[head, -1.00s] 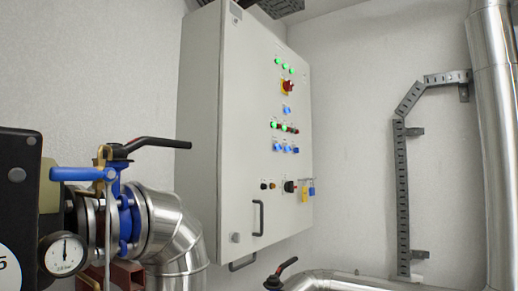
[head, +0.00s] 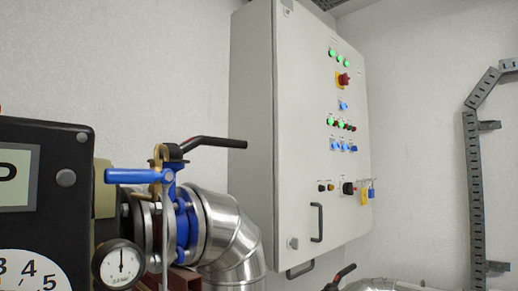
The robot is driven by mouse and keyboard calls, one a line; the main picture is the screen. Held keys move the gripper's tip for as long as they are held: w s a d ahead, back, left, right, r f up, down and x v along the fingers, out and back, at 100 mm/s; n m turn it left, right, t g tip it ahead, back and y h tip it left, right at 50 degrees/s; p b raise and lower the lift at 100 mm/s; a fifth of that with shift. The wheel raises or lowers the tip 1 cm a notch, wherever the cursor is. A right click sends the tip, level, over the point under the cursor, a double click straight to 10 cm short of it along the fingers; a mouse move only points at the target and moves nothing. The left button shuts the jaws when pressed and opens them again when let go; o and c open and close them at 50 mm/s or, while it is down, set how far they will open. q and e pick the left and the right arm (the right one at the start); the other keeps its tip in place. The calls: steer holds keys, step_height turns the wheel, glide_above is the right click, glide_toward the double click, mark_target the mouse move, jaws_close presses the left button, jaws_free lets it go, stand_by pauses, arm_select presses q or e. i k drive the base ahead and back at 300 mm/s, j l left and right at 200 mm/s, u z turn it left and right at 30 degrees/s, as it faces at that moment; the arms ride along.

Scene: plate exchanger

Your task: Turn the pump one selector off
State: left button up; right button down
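A light grey control cabinet (head: 300,120) hangs on the wall at the centre right of the head view. Under these are a single blue selector (head: 343,106), a row of green and dark red lamps (head: 341,125), and a row of several blue selectors (head: 344,146). The labels are too small to read, so I cannot tell which selector is pump one's or how it is turned. Neither gripper is in view.
A black-handled valve (head: 213,142), a blue lever (head: 138,176), a round gauge (head: 119,266) and silver pipework (head: 228,232) stand at the left, before the cabinet. A dark numbered panel (head: 50,225) fills the lower left. A cable tray (head: 473,190) runs up the right wall.

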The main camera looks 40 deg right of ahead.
mark_target(335, 145)
steer(key=l+u, duration=0.35)
steer(key=i+l+u, duration=0.1)
steer(key=u, duration=0.3)
steer(key=l+z, duration=0.25)
steer(key=l, duration=0.35)
steer(key=l+z, duration=0.25)
steer(key=l, duration=0.35)
steer(key=i+l+z, duration=0.2)
steer(key=l, duration=0.35)
steer(key=l+z, duration=0.3)
steer(key=z, duration=0.15)
steer(key=l+z, duration=0.3)
steer(key=z, duration=0.15)
steer(key=l+z, duration=0.25)
steer(key=z, duration=0.15)
steer(key=i+l+z, duration=0.15)
steer(key=z, duration=0.3)
steer(key=l, duration=0.1)
